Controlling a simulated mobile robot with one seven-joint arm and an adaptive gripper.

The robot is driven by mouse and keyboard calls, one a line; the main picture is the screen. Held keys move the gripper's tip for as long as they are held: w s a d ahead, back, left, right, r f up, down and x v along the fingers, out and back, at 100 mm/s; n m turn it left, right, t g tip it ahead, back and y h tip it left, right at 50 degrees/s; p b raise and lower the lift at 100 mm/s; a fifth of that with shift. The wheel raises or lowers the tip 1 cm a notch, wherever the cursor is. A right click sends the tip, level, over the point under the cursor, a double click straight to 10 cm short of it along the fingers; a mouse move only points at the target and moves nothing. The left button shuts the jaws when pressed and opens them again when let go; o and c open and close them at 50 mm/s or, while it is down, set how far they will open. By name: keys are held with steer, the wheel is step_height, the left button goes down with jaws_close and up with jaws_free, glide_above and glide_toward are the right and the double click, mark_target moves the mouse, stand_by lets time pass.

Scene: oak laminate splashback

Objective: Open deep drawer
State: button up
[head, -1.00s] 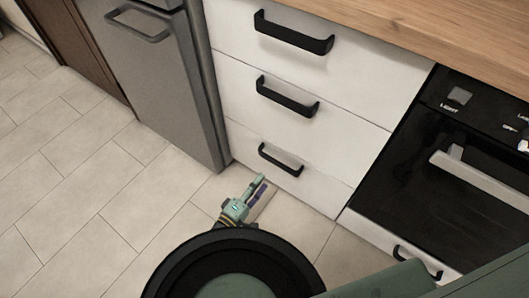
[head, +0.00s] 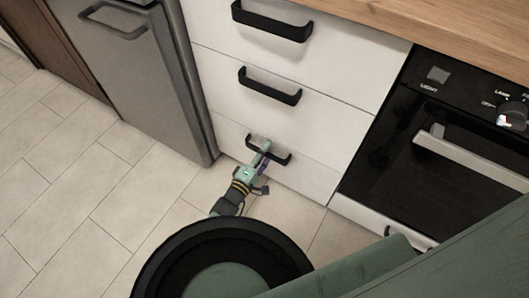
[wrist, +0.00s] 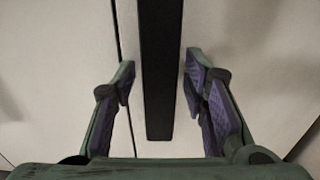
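A white cabinet has three drawers with black bar handles, all shut flush. The bottom drawer (head: 310,178) has a black handle (head: 283,158); my gripper (head: 263,153) is at this handle, near its middle. In the wrist view the black handle (wrist: 161,70) runs down between my two open fingers (wrist: 158,90), which have purple pads. Gaps show on both sides of the handle, so the fingers do not appear to grip it. The middle drawer handle (head: 268,88) and top drawer handle (head: 270,22) are above, clear of my gripper.
A black oven (head: 440,150) with a pale handle stands to the right. A grey steel appliance (head: 150,80) stands to the left. A wooden counter (head: 440,30) runs above the drawers. Tiled floor (head: 90,190) is clear at the left.

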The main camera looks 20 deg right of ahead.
steer(key=shift+c, duration=0.6)
jaws_close()
